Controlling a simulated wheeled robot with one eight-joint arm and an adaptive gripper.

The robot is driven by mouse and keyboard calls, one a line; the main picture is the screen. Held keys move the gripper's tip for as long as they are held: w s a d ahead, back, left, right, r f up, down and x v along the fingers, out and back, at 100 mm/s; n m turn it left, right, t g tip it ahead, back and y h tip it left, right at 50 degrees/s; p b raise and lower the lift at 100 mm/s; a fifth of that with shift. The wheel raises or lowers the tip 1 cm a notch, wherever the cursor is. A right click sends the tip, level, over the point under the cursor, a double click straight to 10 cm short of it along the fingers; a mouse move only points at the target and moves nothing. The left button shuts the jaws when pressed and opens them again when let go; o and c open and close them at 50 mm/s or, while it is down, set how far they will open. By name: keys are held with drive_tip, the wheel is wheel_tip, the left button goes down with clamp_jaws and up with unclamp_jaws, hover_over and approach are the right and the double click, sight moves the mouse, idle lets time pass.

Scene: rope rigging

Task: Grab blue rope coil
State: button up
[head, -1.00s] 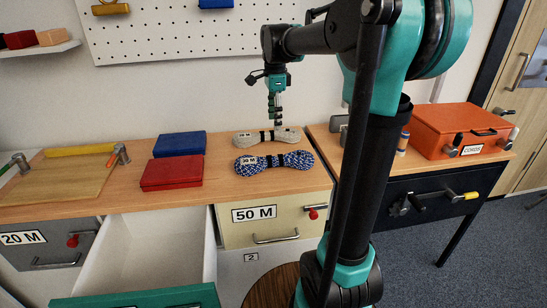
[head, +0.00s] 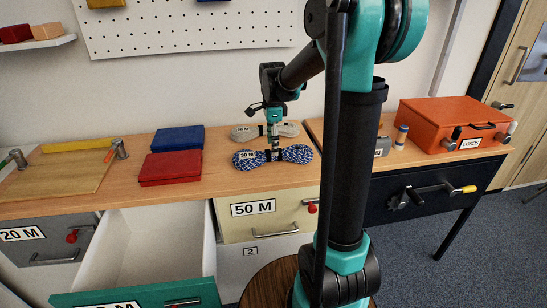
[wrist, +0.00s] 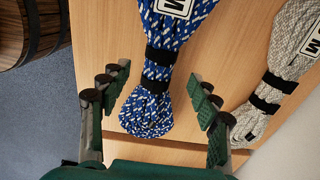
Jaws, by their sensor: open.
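The blue rope coil (head: 296,153), blue and white with black bands and a white label, lies on the wooden bench top. In the wrist view the blue rope coil (wrist: 151,98) lies between the two spread fingers of my gripper (wrist: 160,95), and its black bands face the camera. My gripper (head: 274,146) is open and points down over the middle of the coil in the head view. The fingers stand on either side of the coil, with gaps visible. I cannot tell how far above the bench the fingertips are.
A grey-white rope coil (head: 246,133) lies just behind; it also shows in the wrist view (wrist: 286,60). Red (head: 170,168) and blue (head: 179,139) boxes stand to the left. An open drawer (head: 150,250) juts out at the front left. An orange case (head: 440,122) sits right.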

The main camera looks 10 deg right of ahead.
wheel_tip(320, 180, down, 4)
drive_tip(key=shift+s+d+f, duration=0.1)
drive_tip(key=shift+d+f, duration=0.05)
drive_tip(key=shift+f, duration=0.05)
clamp_jaws()
idle(0.4)
